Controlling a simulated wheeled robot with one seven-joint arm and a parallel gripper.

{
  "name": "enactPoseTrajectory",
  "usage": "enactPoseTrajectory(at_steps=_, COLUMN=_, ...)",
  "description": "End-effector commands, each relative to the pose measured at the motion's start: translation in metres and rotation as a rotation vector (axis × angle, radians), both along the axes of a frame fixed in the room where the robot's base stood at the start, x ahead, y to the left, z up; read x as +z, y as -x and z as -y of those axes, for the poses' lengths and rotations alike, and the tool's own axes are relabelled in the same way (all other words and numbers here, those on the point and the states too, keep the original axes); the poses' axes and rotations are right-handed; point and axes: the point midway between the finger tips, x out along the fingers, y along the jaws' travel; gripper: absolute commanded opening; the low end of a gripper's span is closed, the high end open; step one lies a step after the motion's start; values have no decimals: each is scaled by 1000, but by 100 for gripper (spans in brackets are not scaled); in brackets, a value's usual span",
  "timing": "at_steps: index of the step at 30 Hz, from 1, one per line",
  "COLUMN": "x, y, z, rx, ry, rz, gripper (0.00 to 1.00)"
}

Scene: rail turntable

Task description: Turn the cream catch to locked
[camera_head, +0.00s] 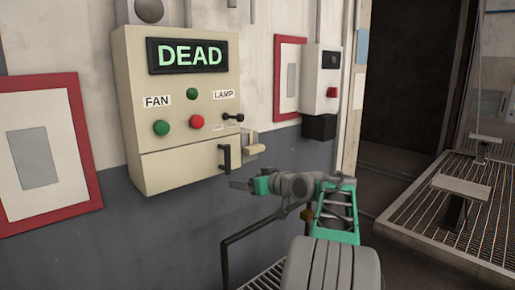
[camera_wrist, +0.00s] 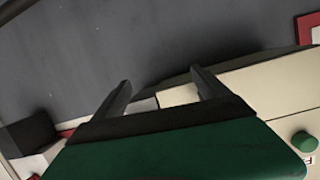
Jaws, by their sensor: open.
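The cream catch (camera_head: 254,146) sticks out from the right side of the cream control box (camera_head: 180,172), low down near the box's black handle (camera_head: 224,157). In the wrist view, a cream piece that looks like the catch (camera_wrist: 180,95) shows between the fingers, partly hidden by my gripper's body. My gripper (camera_head: 240,185) is just below the catch in the head view, apart from it. In the wrist view my gripper (camera_wrist: 160,78) is open with nothing held. I cannot read any locked marking.
The box has a display (camera_head: 190,55) reading DEAD, green and red buttons, and a small black lever (camera_head: 233,117). A grey box with a red button (camera_head: 331,89) hangs to the right. Red-framed panels flank the box. A dark doorway and grating lie at right.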

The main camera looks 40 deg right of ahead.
Motion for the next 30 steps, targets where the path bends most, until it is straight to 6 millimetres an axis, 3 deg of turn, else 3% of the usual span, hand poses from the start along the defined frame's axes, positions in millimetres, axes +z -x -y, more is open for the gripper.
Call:
enactPoseTrajectory(at_steps=1, x=17, y=15, z=38, rx=-17, ry=14, rz=74, gripper=85)
enactPoseTrajectory(at_steps=2, x=30, y=21, z=49, rx=-10, ry=30, rz=123, gripper=85)
enactPoseTrajectory(at_steps=4, x=56, y=32, z=62, rx=15, ry=59, rz=214, gripper=85)
enactPoseTrajectory(at_steps=7, x=73, y=40, z=70, rx=36, ry=79, rz=280, gripper=85)
enactPoseTrajectory(at_steps=11, x=79, y=26, z=69, rx=43, ry=82, rz=291, gripper=85)
enactPoseTrajectory(at_steps=21, x=77, y=-30, z=68, rx=39, ry=82, rz=288, gripper=85)
enactPoseTrajectory(at_steps=30, x=76, y=-34, z=68, rx=38, ry=84, rz=288, gripper=85)
